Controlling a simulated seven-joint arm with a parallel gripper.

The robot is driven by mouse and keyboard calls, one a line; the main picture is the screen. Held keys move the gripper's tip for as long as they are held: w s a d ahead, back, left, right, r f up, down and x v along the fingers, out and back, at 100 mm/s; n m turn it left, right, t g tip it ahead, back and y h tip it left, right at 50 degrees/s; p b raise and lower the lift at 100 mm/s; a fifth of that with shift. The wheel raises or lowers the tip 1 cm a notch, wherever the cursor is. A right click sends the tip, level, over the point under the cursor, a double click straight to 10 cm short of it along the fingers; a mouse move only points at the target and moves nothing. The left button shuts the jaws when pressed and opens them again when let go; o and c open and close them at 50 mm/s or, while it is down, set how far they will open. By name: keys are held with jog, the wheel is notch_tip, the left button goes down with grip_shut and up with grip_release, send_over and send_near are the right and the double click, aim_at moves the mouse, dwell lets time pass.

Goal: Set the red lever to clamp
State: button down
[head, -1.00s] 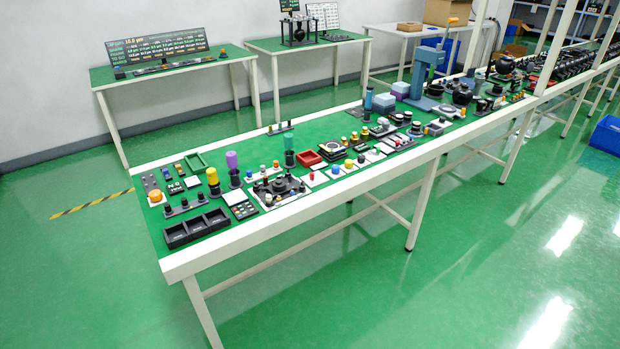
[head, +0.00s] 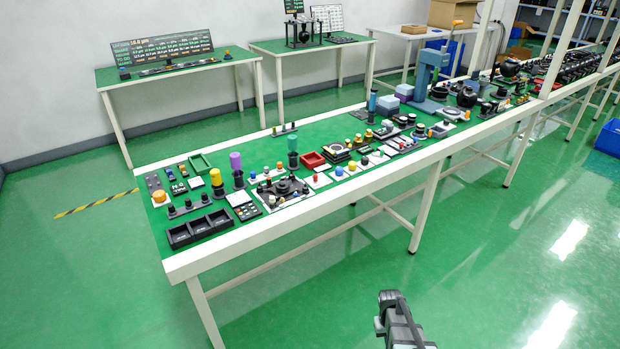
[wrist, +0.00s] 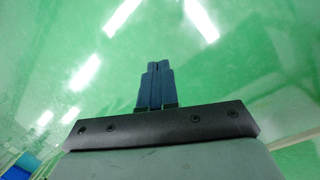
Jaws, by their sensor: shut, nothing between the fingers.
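I cannot make out a red lever for certain at this size. The long workbench (head: 330,200) holds many small fixtures, among them a dark fixture with several knobs on a white plate (head: 284,188) and a small red-topped piece (head: 315,176). My gripper (wrist: 154,66) shows in the wrist view with its two blue fingers together and nothing between them. Only green floor with light reflections lies beyond the fingertips. In the head view a dark part of my arm shows at the bottom, in front of the bench and apart from it.
Black bins (head: 199,228) stand at the bench's near left corner. A red tray (head: 312,160) and a tall blue-grey stand (head: 428,75) are further along. White posts rise from the bench at the right. The floor (head: 480,270) in front is clear.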

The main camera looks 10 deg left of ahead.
jog(key=w+a+r+n+t, duration=0.1)
jog(key=w+a+r+t, duration=0.25)
jog(key=w+r, duration=0.9)
jog(key=w+a+r+n+t, duration=0.15)
jog(key=w+a+r, duration=0.35)
jog(key=w+r, duration=0.7)
jog(key=w+a+r+n+t, duration=0.1)
jog(key=w+a+r+t, duration=0.25)
jog(key=w+r, duration=0.9)
jog(key=n+y, duration=0.1)
jog(key=n, duration=0.1)
send_near(315, 176)
jog(key=shift+s+a+r, duration=0.3)
jog(key=shift+s+a, duration=0.05)
jog(key=shift+s, duration=0.25)
jog(key=shift+s+a+r, duration=0.3)
jog(key=shift+s+r, duration=0.05)
jog(key=shift+s, duration=0.2)
jog(key=shift+f, duration=0.1)
jog(key=x, duration=1)
